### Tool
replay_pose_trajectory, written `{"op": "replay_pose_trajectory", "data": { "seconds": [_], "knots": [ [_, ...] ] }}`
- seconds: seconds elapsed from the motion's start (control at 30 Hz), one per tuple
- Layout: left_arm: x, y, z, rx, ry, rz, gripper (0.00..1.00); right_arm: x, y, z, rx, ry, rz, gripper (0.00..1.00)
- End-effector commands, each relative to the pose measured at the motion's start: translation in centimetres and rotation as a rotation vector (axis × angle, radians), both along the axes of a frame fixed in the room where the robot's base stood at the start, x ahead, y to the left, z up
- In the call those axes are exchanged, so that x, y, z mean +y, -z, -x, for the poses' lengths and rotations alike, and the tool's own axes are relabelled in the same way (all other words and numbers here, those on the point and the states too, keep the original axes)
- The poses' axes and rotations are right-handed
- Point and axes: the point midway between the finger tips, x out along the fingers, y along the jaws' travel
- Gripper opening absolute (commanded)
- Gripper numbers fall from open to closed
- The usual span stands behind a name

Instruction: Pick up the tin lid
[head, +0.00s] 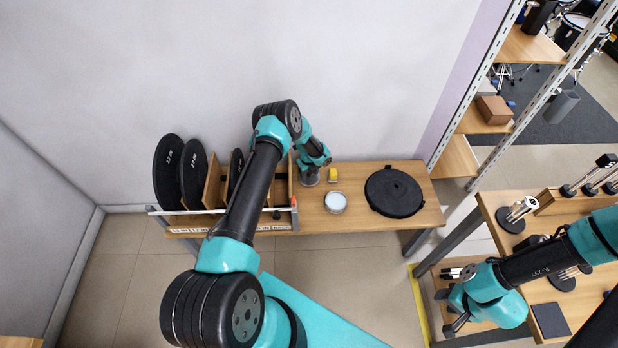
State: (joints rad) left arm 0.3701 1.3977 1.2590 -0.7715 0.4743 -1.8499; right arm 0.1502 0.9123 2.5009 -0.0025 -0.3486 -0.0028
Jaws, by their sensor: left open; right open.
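A round tin (335,202) with a pale top and a metal rim stands on the wooden bench. A small grey round piece (309,179), which looks like the tin lid, lies just to the left of it. My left gripper (312,171) is open, pointing down right over this grey piece and partly covering it. I cannot tell whether the fingers touch it. My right gripper (447,312) is open and apart from the tin, at the left end of the right-hand table.
A yellow block (333,175) stands behind the tin. A large black disc (394,192) lies on the bench's right part. A wooden rack (213,181) with black discs (168,172) fills its left part. The right-hand table (492,212) holds several small metal stands.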

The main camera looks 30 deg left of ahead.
Motion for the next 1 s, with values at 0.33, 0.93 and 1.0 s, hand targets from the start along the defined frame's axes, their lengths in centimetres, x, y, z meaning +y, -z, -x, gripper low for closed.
{"op": "replay_pose_trajectory", "data": {
  "seconds": [0.33, 0.93, 1.0],
  "knots": [
    [0.0, -0.01, 0.01, 0.0, 0.0, 0.0, 0.51, 0.0, 0.0, 0.0, 0.0, 0.0, 0.0, 0.43],
    [0.0, -0.02, 0.01, 0.0, 0.0, 0.0, 0.03, 0.0, 0.0, 0.0, 0.0, 0.0, 0.0, 0.43],
    [0.0, -0.02, 0.01, 0.0, 0.0, 0.0, 0.03, 0.0, 0.0, 0.0, 0.0, 0.0, 0.0, 0.43]
  ]
}}
